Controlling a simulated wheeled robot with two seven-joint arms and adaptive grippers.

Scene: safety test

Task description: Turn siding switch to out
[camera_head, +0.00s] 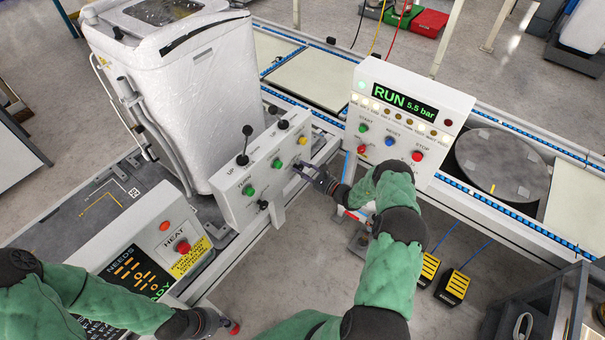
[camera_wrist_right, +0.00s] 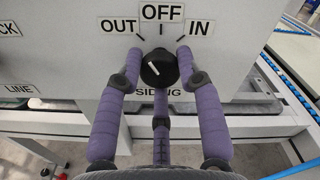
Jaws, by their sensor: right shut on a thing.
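The siding switch (camera_wrist_right: 160,72) is a round black knob with a white pointer line, on a white panel. Labels OUT, OFF and IN stand above it and SIDING below. Its pointer line slants to the upper left, toward OUT. My right gripper (camera_wrist_right: 160,66) has purple fingers around the knob and is shut on it; in the head view the right gripper (camera_head: 303,170) is at the right end of the lever panel (camera_head: 235,208). My left gripper (camera_head: 226,325) is at the bottom, away from the switch; its fingers do not show clearly.
A RUN console (camera_head: 405,115) with buttons stands right of my right gripper. Black levers (camera_head: 243,145) rise from the lever panel. A wrapped white machine (camera_head: 185,90) stands behind it.

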